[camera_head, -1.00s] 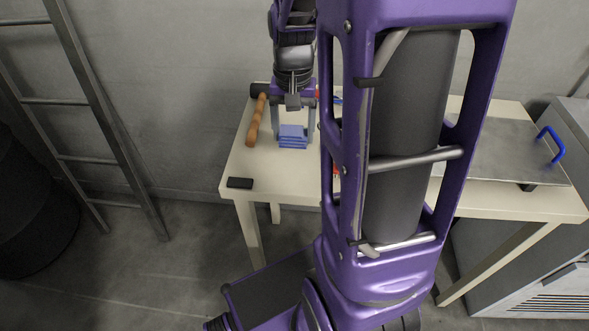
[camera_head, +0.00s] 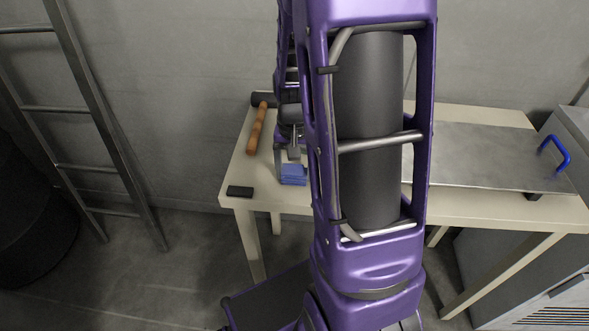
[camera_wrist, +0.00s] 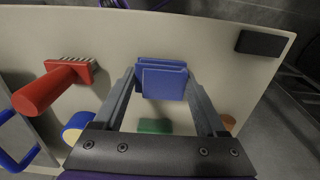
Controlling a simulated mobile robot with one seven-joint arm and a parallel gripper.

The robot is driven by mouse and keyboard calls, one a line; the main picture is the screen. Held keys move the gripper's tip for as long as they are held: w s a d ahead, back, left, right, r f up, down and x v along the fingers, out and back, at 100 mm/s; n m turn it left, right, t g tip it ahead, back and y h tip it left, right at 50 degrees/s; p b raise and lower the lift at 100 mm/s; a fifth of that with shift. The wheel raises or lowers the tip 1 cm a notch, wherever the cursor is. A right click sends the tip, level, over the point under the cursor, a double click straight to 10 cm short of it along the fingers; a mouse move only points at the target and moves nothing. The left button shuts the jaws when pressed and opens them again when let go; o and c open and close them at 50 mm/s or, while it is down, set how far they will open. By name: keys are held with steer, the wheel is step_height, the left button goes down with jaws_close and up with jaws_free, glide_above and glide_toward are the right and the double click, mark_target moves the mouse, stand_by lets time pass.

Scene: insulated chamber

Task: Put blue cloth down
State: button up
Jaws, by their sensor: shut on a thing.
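The blue cloth (camera_head: 293,174) is a small folded stack in the head view, over the left part of the table. My gripper (camera_wrist: 162,78) is shut on the blue cloth (camera_wrist: 164,84), with a finger at each side of it in the wrist view. My gripper (camera_head: 291,168) points down in the head view, partly hidden by my arm. The table (camera_head: 240,180) is cream coloured. I cannot tell whether the cloth touches it.
A brown-handled hammer (camera_head: 257,125) lies left of the cloth, a black block (camera_head: 240,192) at the front-left corner. A red brush (camera_wrist: 55,85) and a green object (camera_wrist: 155,126) show in the wrist view. A metal plate with a blue handle (camera_head: 554,155) is at right.

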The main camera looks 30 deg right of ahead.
mark_target(293, 171)
steer(key=shift+f, duration=0.2)
steer(key=o, duration=1.1)
steer(key=shift+o, duration=0.2)
step_height(293, 171, up, 18)
steer(key=p, duration=0.2)
steer(key=shift+a+f+p, duration=0.2)
steer(key=shift+f+p, duration=0.05)
steer(key=shift+p, duration=0.1)
